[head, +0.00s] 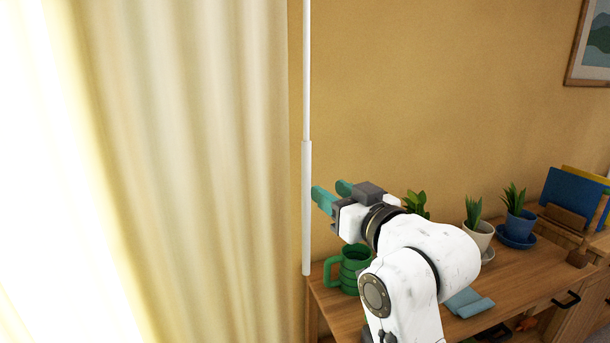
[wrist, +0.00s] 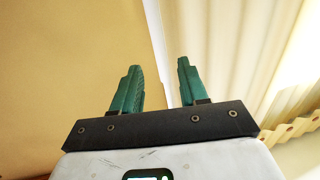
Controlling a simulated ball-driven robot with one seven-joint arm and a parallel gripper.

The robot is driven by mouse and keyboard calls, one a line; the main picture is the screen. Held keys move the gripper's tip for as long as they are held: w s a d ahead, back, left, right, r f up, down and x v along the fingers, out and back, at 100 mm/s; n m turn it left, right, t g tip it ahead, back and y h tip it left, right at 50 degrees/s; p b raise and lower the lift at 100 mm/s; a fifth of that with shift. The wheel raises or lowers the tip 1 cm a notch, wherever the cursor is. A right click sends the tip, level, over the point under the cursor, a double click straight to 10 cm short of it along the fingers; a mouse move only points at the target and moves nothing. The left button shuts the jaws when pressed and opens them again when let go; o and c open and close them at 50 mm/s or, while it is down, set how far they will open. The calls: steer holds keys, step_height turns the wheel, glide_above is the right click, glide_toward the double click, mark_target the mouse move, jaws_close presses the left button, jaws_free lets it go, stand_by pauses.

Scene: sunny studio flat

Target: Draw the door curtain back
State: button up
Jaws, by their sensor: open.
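The pale cream door curtain (head: 215,150) hangs in folds on the left of the head view, and its folds (wrist: 225,45) fill the right of the wrist view. A thin white rod (head: 307,205) with a thicker lower part hangs upright at the curtain's right edge. My gripper (head: 330,191) has green fingers and is open and empty, just right of the rod in the head view. In the wrist view, the rod (wrist: 158,45) shows between the open fingers (wrist: 158,68), apparently beyond them. I see no contact.
Below my arm is a wooden desk (head: 335,305) with a green mug (head: 350,270), a blue cloth (head: 468,302), and potted plants (head: 480,232). A yellow wall (head: 420,90) stands behind. Bright light comes through at far left.

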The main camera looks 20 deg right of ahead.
mark_target(309, 177)
steer(key=w, duration=0.3)
steer(key=w+a+p, duration=0.1)
steer(key=w, duration=0.2)
steer(key=w+a, duration=0.1)
steer(key=w, duration=0.3)
steer(key=shift+f+p, duration=0.1)
steer(key=shift+p, duration=0.2)
steer(key=shift+d, duration=0.1)
jaws_close()
